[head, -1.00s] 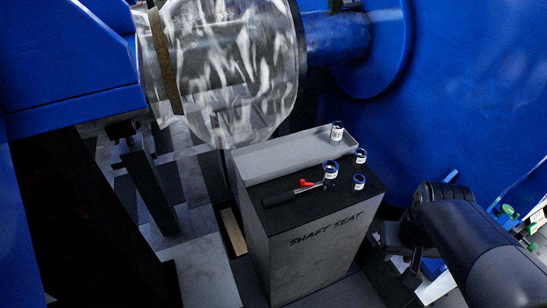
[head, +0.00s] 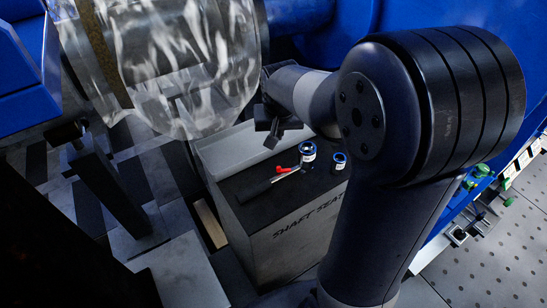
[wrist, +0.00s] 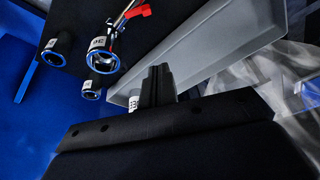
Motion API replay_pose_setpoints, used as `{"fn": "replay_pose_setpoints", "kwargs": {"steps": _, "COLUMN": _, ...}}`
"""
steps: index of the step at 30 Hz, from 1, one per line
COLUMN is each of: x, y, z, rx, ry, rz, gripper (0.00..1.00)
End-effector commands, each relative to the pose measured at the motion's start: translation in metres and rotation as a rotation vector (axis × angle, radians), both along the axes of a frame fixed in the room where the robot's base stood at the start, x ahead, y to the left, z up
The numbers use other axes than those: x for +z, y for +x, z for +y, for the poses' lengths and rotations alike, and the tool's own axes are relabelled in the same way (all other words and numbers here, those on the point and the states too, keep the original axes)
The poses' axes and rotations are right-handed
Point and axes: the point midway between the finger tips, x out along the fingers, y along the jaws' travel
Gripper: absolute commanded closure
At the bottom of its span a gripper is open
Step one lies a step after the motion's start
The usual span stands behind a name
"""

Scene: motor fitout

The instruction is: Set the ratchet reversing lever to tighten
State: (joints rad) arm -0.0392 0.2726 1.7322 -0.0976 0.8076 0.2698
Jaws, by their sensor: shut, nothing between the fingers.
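The ratchet (head: 262,187) lies on the black top of the pedestal, its dark handle toward the lower left in the head view. Its red reversing lever (head: 283,170) stands out near the head end; it also shows at the top of the wrist view (wrist: 138,11). I cannot tell which setting it is on. My gripper (head: 274,138) is over the grey tray, behind and above the ratchet, apart from the lever. In the wrist view its dark fingers (wrist: 157,82) are together and empty. The ratchet's handle is mostly out of the wrist view.
A blue-rimmed socket (head: 307,152) stands close to the ratchet head, with another (head: 338,161) to its right. A labelled socket (wrist: 133,103) is partly hidden by my fingers. The grey tray (head: 235,148) runs along the pedestal's back. A clear-wrapped shaft (head: 165,70) hangs behind.

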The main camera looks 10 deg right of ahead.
Motion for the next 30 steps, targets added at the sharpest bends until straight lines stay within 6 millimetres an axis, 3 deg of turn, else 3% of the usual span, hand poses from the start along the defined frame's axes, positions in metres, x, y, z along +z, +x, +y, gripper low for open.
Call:
{"fn": "replay_pose_setpoints", "kwargs": {"steps": 7, "x": -0.017, "y": 0.005, "z": -0.001, "rx": 0.000, "ry": 0.000, "rz": 0.004, "gripper": 1.00}}
{"fn": "replay_pose_setpoints", "kwargs": {"steps": 20, "x": -0.100, "y": 0.033, "z": -0.006, "rx": 0.000, "ry": 0.000, "rz": 0.005, "gripper": 1.00}}
{"fn": "replay_pose_setpoints", "kwargs": {"steps": 24, "x": -0.095, "y": 0.010, "z": -0.002, "rx": 0.002, "ry": -0.001, "rz": 0.000, "gripper": 1.00}}
{"fn": "replay_pose_setpoints", "kwargs": {"steps": 30, "x": -0.095, "y": -0.005, "z": 0.001, "rx": 0.001, "ry": 0.000, "rz": 0.000, "gripper": 1.00}}
